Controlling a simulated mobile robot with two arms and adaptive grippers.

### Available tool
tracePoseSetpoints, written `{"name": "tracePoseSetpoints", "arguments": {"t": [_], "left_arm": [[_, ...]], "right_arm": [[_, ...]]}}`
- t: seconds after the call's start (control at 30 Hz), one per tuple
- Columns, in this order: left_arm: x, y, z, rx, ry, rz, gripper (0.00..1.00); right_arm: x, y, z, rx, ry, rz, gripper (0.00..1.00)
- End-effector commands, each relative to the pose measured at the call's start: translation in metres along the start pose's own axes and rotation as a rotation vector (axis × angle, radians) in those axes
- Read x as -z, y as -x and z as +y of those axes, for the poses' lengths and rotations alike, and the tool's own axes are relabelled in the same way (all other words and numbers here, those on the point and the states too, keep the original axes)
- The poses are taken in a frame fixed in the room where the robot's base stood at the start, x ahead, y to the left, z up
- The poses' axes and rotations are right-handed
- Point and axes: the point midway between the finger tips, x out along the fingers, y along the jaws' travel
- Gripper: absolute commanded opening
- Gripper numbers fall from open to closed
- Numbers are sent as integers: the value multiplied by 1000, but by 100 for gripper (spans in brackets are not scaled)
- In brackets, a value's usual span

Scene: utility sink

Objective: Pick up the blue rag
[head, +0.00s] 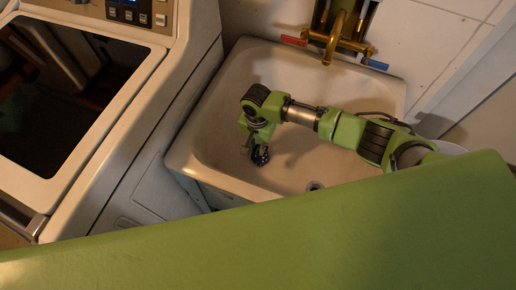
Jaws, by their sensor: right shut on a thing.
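My right gripper (260,155) hangs inside the sink, near its left side, with my right arm coming in from the right. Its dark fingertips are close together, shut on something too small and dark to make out. I cannot pick out the blue rag in the head view. It may be hidden in or behind the fingers. My left gripper is not in view.
The pale sink (216,108) has raised rims around the gripper. A brass tap (340,38) with red and blue tags stands at its back. A white machine (150,75) with a dark window stands on the left. My green body covers the foreground.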

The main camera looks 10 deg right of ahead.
Motion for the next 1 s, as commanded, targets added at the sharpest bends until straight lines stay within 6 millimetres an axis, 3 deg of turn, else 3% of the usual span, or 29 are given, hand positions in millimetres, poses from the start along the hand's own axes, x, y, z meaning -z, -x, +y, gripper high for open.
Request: {"name": "tracePoseSetpoints", "arguments": {"t": [0.27, 0.7, 1.0], "left_arm": [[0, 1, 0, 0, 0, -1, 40], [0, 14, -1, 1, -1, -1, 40], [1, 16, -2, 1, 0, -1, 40]], "right_arm": [[0, 29, -1, 5, 0, 1, 0], [-34, 94, 41, 2, 1, 1, 0], [-67, 114, 81, 1, 1, -1, 0]]}}
